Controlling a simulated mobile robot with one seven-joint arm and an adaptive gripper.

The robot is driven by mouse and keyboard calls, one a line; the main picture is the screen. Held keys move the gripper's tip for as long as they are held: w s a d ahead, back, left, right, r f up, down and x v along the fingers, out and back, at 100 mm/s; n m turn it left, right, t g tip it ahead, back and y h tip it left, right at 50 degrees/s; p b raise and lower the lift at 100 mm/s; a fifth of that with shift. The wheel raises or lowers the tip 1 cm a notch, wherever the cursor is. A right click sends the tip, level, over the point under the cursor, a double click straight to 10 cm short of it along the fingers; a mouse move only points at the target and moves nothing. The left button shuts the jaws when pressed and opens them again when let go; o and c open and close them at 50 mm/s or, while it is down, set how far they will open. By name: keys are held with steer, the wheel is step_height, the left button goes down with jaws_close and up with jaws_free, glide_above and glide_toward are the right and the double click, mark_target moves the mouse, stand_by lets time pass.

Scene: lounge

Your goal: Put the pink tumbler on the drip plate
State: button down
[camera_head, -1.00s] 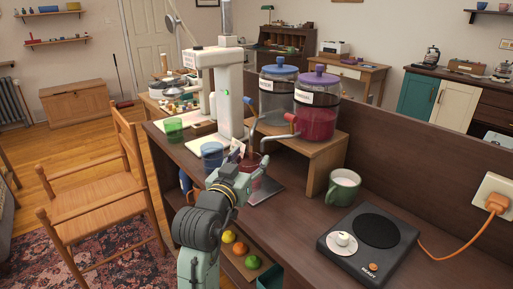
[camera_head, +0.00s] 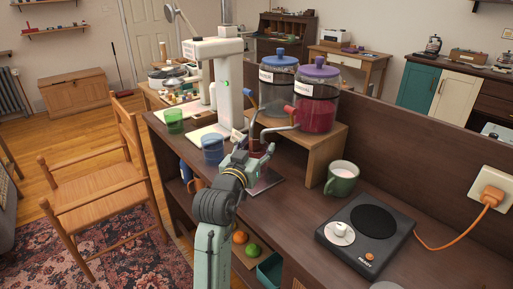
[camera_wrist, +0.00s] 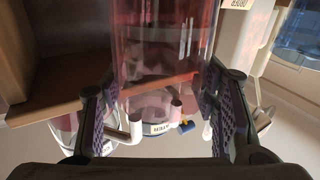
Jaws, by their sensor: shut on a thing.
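My gripper (camera_head: 250,155) is shut on the pink tumbler (camera_head: 258,147), a see-through pink-tinted cup. In the wrist view the tumbler (camera_wrist: 160,45) fills the space between my two dark finger pads (camera_wrist: 158,100). In the head view my gripper hides most of the tumbler. The drip plate (camera_head: 268,182) is a flat grey plate on the counter in front of the dispensers, partly hidden by my gripper. The tumbler is over or beside the plate near the taps; I cannot tell whether it touches the plate.
A dispenser with red drink (camera_head: 316,110) and a blue-lidded dispenser (camera_head: 276,95) stand on a wooden riser (camera_head: 325,150), their taps close to my gripper. A blue tumbler (camera_head: 212,150) and green tumbler (camera_head: 174,120) stand left. A green mug (camera_head: 342,180) and hotplate (camera_head: 365,235) stand right.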

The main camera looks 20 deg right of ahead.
steer(key=shift+f+b, duration=0.3)
steer(key=shift+f, duration=0.15)
steer(key=c, duration=0.6)
jaws_free()
steer(key=shift+r+p, duration=0.5)
steer(key=shift+r, duration=0.1)
steer(key=shift+s+a, duration=0.15)
steer(key=shift+a, duration=0.05)
steer(key=b+v, duration=0.3)
steer(key=v, duration=0.8)
steer(key=shift+s+a, duration=0.15)
steer(key=shift+s, duration=0.1)
